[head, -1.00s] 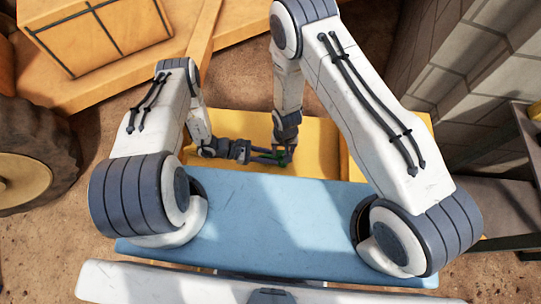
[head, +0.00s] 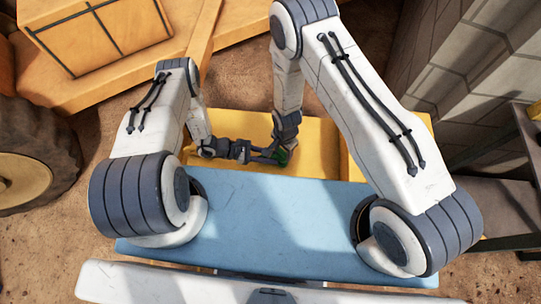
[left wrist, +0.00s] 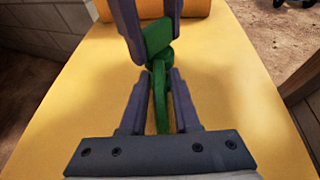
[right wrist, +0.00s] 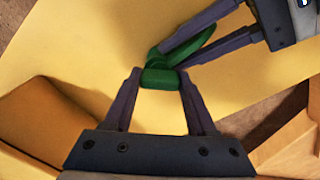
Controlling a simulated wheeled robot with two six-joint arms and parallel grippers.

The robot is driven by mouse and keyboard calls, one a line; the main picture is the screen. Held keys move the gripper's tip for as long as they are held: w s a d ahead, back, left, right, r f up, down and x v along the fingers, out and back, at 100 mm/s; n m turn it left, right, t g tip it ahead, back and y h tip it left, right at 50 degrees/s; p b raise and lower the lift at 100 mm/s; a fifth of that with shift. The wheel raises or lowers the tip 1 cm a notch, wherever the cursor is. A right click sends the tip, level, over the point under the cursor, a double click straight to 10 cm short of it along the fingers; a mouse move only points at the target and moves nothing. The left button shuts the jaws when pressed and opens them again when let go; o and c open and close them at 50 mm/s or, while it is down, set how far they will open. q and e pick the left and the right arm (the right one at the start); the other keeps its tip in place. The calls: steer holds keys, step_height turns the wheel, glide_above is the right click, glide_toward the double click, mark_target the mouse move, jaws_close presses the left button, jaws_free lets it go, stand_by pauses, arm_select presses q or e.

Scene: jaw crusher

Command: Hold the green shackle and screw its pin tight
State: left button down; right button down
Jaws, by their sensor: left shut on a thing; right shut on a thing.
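The green shackle (left wrist: 160,100) is held above the yellow surface. My left gripper (left wrist: 160,74) is shut on its bow, one finger on each side. The green pin's flat head (left wrist: 157,38) is at the shackle's far end, between the fingers of my right gripper. In the right wrist view my right gripper (right wrist: 160,77) is shut on the pin head (right wrist: 160,79), and the shackle (right wrist: 195,46) runs up to the right into my left gripper. In the head view the green parts (head: 283,156) are small. The pin's thread is hidden, so I cannot tell how far it is in.
The yellow surface (head: 310,135) lies below both grippers. A blue surface (head: 270,215) is in front. An orange box (head: 95,35) stands at the back left, a large wheel (head: 30,160) at the left. A block wall (head: 470,80) and dark shelf (head: 495,195) are at the right.

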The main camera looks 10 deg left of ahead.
steer(key=shift+f+m, duration=0.1)
steer(key=shift+m, duration=0.3)
arm_select(q)
steer(key=shift+r, duration=0.1)
arm_select(e)
steer(key=m, duration=0.4)
steer(key=shift+m, duration=0.4)
arm_select(q)
steer(key=shift+s, duration=0.1)
arm_select(e)
steer(key=m, duration=0.4)
steer(key=shift+f+m, duration=0.15)
steer(key=shift+m, duration=0.25)
steer(key=shift+c, duration=0.6)
jaws_free()
steer(key=shift+m, duration=0.4)
steer(key=shift+r, duration=0.2)
